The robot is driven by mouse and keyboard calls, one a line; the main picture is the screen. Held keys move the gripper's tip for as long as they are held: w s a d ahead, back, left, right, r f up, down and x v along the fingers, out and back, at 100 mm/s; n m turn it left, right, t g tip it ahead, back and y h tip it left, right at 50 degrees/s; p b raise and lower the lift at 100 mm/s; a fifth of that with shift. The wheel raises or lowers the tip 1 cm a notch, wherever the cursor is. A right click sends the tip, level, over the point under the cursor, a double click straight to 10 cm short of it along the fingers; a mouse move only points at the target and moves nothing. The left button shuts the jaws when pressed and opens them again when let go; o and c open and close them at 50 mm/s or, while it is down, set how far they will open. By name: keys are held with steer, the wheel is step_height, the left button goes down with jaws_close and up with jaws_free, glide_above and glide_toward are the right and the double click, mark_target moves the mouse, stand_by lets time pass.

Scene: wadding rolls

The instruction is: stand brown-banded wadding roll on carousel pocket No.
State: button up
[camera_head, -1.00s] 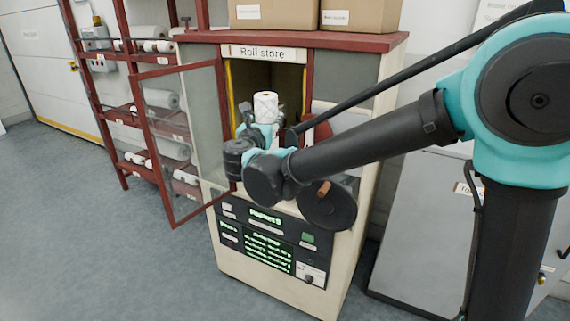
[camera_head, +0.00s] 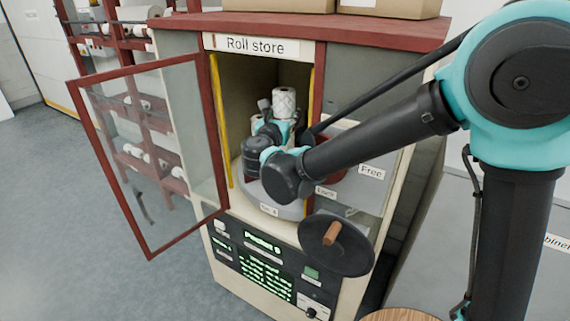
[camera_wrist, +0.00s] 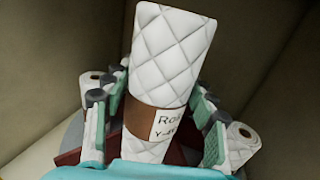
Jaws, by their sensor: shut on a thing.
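The brown-banded wadding roll (camera_wrist: 165,80) is white and quilted, with a brown band and a label in the wrist view. It leans a little in that view. My gripper (camera_wrist: 155,125) is shut on it, a finger on each side around the band. In the head view the roll (camera_head: 284,101) shows upright inside the open roll store, and my arm hides its lower part. The carousel (camera_head: 270,203) is a grey round turntable under my gripper. Whether the roll's foot touches the carousel cannot be seen. The pocket dividers (camera_wrist: 70,157) are dark red.
Other white rolls stand on the carousel, one at left (camera_wrist: 95,88) and one at right (camera_wrist: 240,140). The glazed door (camera_head: 150,150) stands open to the left. Yellow-edged frame posts (camera_head: 221,120) bound the opening. A crank disc (camera_head: 336,246) sits below the opening.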

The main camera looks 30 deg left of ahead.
step_height(320, 180, down, 16)
steer(key=shift+r, duration=0.2)
steer(key=shift+f, duration=0.3)
stand_by(0.3)
steer(key=o, duration=1.2)
steer(key=shift+o, duration=0.2)
steer(key=v, duration=1.2)
steer(key=shift+r, duration=0.4)
steer(key=shift+s, duration=0.1)
